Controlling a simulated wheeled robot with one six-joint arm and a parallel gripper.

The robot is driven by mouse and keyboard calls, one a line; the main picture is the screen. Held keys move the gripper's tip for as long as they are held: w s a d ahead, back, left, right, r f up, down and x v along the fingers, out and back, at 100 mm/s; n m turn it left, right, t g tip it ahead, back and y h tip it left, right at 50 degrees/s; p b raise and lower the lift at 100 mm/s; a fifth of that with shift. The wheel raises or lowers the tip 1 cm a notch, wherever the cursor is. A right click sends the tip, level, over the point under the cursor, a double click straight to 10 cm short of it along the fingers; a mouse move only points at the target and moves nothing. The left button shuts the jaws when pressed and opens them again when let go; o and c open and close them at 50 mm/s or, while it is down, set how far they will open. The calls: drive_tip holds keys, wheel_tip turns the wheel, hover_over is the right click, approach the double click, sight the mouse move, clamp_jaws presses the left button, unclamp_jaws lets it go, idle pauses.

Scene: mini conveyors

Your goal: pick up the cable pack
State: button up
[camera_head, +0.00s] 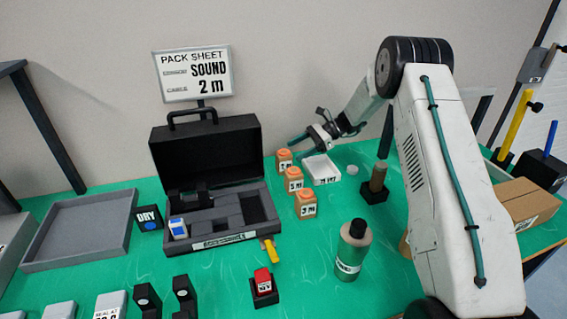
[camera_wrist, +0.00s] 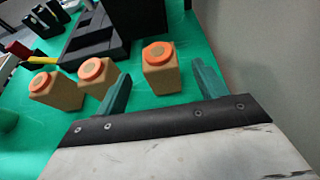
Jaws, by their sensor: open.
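Three tan cable packs with orange tops stand in a row on the green table, right of the black case. The far pack (camera_head: 284,161) seems to read 2 m, the middle one (camera_head: 294,180) seems to read 5 m, and the near one (camera_head: 306,205) seems to read 3 m. My gripper (camera_head: 297,139) is open and empty, just above and behind the far pack. In the wrist view, one pack (camera_wrist: 160,72) shows between the two green fingers of my gripper (camera_wrist: 162,68), apparently untouched. The other two packs are left of the fingers.
The open black case (camera_head: 205,140) holds a blue-and-white item. A sign (camera_head: 193,75) reads PACK SHEET, SOUND, 2 m. A white labelled tray (camera_head: 321,172) lies right of the packs. A bottle (camera_head: 353,250) and a red item (camera_head: 263,283) stand nearer.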

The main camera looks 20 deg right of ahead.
sight(277, 159)
drive_tip(key=x, duration=0.7)
drive_tip(key=shift+a, duration=0.4)
drive_tip(key=c, duration=1.1)
